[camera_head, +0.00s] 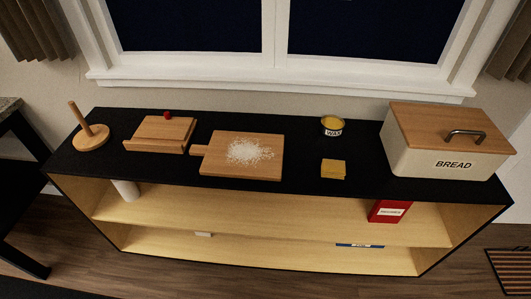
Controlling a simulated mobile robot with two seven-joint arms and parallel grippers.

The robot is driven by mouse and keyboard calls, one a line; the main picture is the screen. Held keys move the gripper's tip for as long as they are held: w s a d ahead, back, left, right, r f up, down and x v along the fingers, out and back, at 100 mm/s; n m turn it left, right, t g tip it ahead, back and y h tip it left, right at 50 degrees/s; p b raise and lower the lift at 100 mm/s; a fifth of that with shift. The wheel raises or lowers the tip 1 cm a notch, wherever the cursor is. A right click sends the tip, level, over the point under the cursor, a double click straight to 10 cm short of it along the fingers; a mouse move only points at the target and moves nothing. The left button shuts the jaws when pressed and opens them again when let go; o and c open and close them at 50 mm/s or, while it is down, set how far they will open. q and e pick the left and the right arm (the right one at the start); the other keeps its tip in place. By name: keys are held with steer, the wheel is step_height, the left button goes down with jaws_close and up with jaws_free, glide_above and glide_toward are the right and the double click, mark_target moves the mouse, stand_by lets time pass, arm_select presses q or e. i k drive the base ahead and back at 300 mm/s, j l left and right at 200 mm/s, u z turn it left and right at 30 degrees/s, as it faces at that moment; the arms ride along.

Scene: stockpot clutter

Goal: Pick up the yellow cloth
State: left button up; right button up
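A small folded yellow cloth (333,169) lies on the black top of a low shelf unit (305,187). It is right of the cutting board and in front of a small round tin. Nothing touches or covers it. Neither of my grippers is in view.
A cutting board with white grains (216,165), a wooden box with a red knob (160,134) and a wooden peg stand (91,137) are to the left. A tin with yellow content (332,126) stands behind the cloth. A bread bin (440,163) is to the right.

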mark_target(333, 168)
steer(key=u, duration=0.75)
steer(key=l+u, duration=0.5)
steer(key=k+l+u, duration=0.2)
steer(key=u, duration=0.25)
steer(key=k+l+u, duration=0.5)
steer(key=l, duration=0.2)
steer(key=k+l, duration=0.8)
steer(key=i, duration=0.5)
steer(key=l+u, duration=0.05)
